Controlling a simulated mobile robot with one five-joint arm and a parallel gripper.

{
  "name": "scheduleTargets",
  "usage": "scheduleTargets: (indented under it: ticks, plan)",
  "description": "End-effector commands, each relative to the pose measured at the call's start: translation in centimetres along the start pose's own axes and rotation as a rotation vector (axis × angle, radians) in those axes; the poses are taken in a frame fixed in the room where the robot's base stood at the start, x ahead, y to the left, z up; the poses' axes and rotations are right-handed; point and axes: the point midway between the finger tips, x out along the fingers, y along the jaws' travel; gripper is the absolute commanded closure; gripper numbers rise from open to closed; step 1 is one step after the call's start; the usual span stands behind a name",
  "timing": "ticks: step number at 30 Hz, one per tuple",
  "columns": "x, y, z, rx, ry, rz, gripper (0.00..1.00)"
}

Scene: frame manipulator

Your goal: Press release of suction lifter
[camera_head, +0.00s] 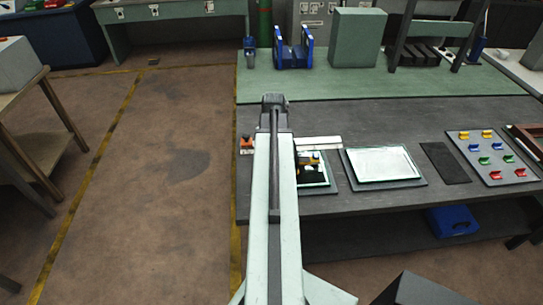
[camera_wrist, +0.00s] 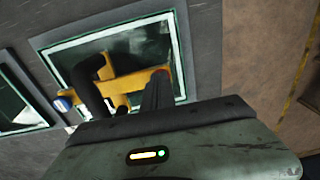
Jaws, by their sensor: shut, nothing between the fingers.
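The suction lifter (camera_wrist: 125,84) has a yellow frame, a black curved handle and a blue knob (camera_wrist: 62,104) at its left end. It sits on a glass pane (camera_wrist: 58,48) with a pale border. In the head view the lifter (camera_head: 311,163) shows partly, right of my arm, which hides the rest. My gripper (camera_wrist: 158,80) is shut and empty. Its dark fingertips overlap the right end of the yellow frame in the wrist view. A small dark red patch (camera_wrist: 159,71) shows at the tips. I cannot tell whether they touch it. The head view hides my fingers.
A second pane (camera_head: 382,162) lies on a grey board to the right, then a dark mat (camera_head: 444,162) and a board with several coloured clips (camera_head: 492,157). A small orange block (camera_head: 246,145) lies left of my arm. Blue stands (camera_head: 293,48) are at the back.

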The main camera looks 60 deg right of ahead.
Motion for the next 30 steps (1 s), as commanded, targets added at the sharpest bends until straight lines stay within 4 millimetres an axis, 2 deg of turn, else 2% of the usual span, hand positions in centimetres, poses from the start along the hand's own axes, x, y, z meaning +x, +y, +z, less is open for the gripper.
scheduleTargets:
  ticks: [15,18,22,30]
  plan:
    - [-11.5,-0.1,0.1,-0.001,0.000,-0.001,1.00]
    - [-13.0,-0.1,0.1,-0.002,0.000,-0.001,1.00]
    - [-13.6,-0.2,0.1,-0.002,0.001,-0.001,1.00]
    - [-13.3,-0.2,0.1,-0.003,0.001,-0.001,1.00]
